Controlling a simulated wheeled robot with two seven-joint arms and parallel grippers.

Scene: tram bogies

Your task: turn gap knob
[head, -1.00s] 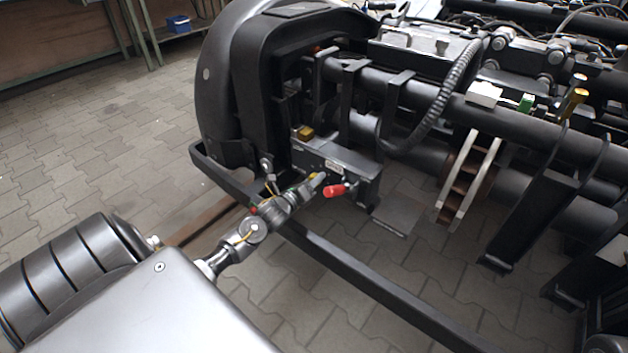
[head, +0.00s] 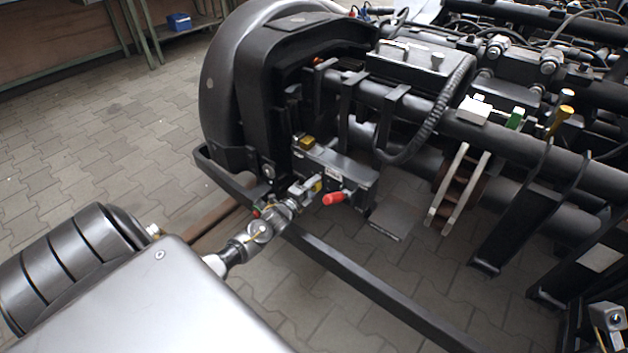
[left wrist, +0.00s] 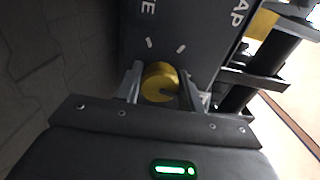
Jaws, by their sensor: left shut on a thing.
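The gap knob is a round brass-yellow knob with a dark slot (left wrist: 159,80), on a dark panel in the left wrist view. White tick marks and parts of white lettering, "AP" and "TE", show on the panel. My left gripper (left wrist: 160,88) has a finger on each side of the knob and is shut on it. In the head view my left gripper (head: 309,190) is at the near face of the dark box (head: 340,163) beside the wheel. The knob is mostly hidden there. My right gripper does not show clearly in either view.
A yellow block (head: 306,141) is on top of the box. A dark frame bar (head: 370,280) runs below my left wrist. Paved floor (head: 110,130) is clear at the left.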

